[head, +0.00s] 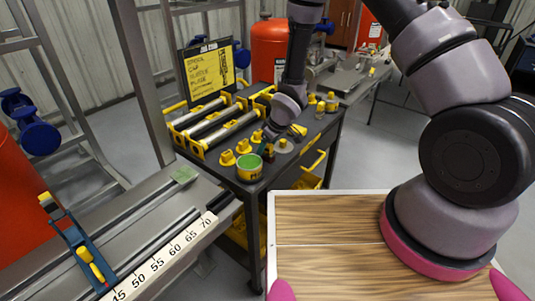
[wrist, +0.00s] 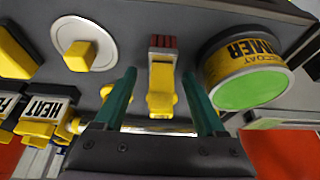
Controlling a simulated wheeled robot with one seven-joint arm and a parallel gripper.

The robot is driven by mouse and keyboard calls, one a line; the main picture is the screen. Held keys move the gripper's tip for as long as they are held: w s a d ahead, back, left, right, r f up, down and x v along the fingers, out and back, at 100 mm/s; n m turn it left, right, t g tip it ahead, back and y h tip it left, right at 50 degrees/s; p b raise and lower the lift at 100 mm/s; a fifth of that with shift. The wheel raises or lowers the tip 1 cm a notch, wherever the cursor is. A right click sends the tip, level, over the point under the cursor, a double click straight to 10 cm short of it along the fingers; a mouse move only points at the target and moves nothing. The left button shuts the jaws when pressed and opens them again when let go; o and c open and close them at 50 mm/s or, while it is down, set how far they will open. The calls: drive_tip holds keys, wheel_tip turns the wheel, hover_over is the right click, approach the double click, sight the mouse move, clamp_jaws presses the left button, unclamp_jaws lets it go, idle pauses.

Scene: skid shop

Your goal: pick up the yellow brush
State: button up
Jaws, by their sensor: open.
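The yellow brush (wrist: 161,88) is in the middle of the wrist view, with a yellow handle and dark red bristles at the top end. It lies on the dark cart top (wrist: 130,15). My gripper (wrist: 158,74) is open, its two green fingers apart on either side of the brush, with a visible gap on each side. I cannot tell how far the fingertips are above the cart top. In the head view my gripper (head: 266,140) is low over the cart, and I cannot make out the brush there.
A primer tin with a green top (wrist: 245,75) stands close beside the right finger. A white disc with a yellow block (wrist: 82,55) lies to the left, near a yellow HEAT-labelled item (wrist: 42,118). Yellow-ended rollers (head: 215,125) and a yellow sign (head: 210,72) are at the cart's back.

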drive_tip(key=shift+w+a+f, duration=0.1)
drive_tip(key=shift+f, duration=0.2)
clamp_jaws()
wheel_tip(320, 180, up, 10)
drive_tip(key=shift+r, duration=0.1)
drive_tip(key=c, duration=0.8)
unclamp_jaws()
clamp_jaws()
